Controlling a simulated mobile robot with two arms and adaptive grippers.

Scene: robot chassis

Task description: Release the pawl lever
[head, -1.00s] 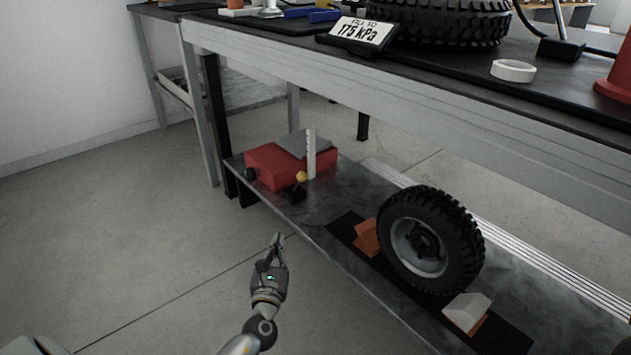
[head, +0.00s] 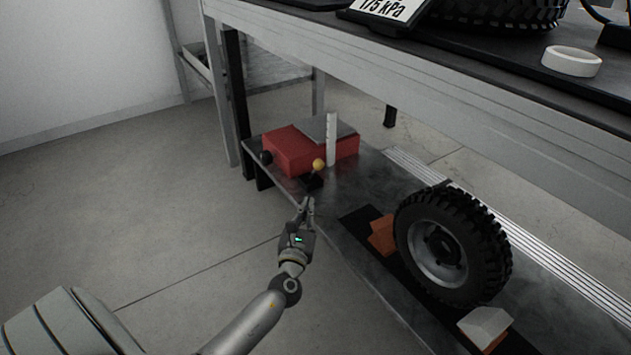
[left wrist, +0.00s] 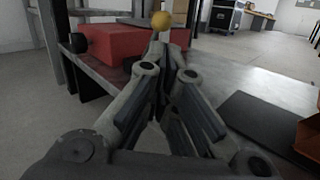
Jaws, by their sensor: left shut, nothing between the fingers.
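The pawl lever shows as a yellow ball knob (head: 319,164) on a short dark stalk and base, at the front of a red box-shaped unit (head: 288,151). A grey plate and an upright toothed white bar (head: 331,139) stand at that unit. My left gripper (head: 306,203) is shut and empty, just in front of and below the knob, apart from it. In the left wrist view the yellow knob (left wrist: 161,21) shows straight ahead, beyond the fingertips (left wrist: 163,70). The fingers hide part of the lever's lower stalk there. My right gripper is not in view.
The unit sits on a low metal shelf (head: 345,183) beneath the workbench (head: 440,75). A black ball knob (head: 266,157) sticks out at its left. A tyred wheel (head: 452,245) stands between an orange chock (head: 382,236) and a grey-topped block (head: 484,326). The floor at left is clear.

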